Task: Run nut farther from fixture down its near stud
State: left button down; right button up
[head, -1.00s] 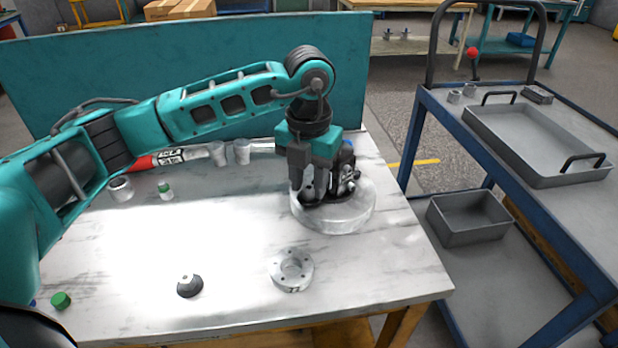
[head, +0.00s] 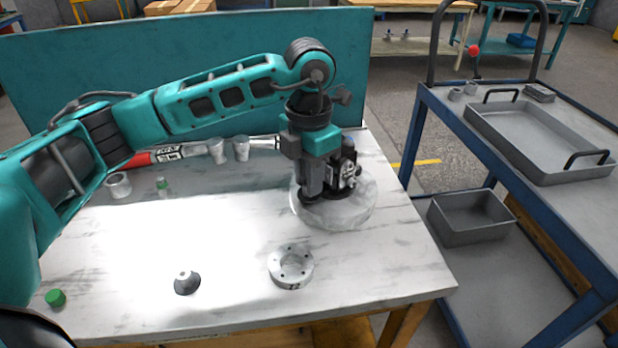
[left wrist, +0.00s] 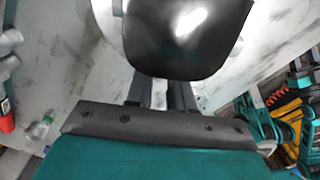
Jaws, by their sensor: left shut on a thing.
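The fixture (head: 350,217) is a pale round disc at the table's back right. A dark motor part with metal fittings (head: 345,176) shows on it, just right of my left gripper. My left gripper (head: 314,198) points straight down over the disc with its fingers shut, low at the dark part. The nut and the near stud cannot be made out; the fingers hide what is between them. My right gripper is not in view.
A ring flange (head: 291,265) and a dark cone-shaped part (head: 187,282) lie on the front of the table. A green cap (head: 56,298) is at front left. A blue cart (head: 440,130) stands right.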

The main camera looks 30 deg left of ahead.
pick_arm(q)
jog(key=shift+m, duration=0.8)
jog(key=c, duration=1.2)
grip_release()
jog(key=shift+r+p, duration=1.1)
jog(key=shift+r, duration=0.7)
jog(key=o, duration=0.6)
jog(key=shift+c, duration=0.2)
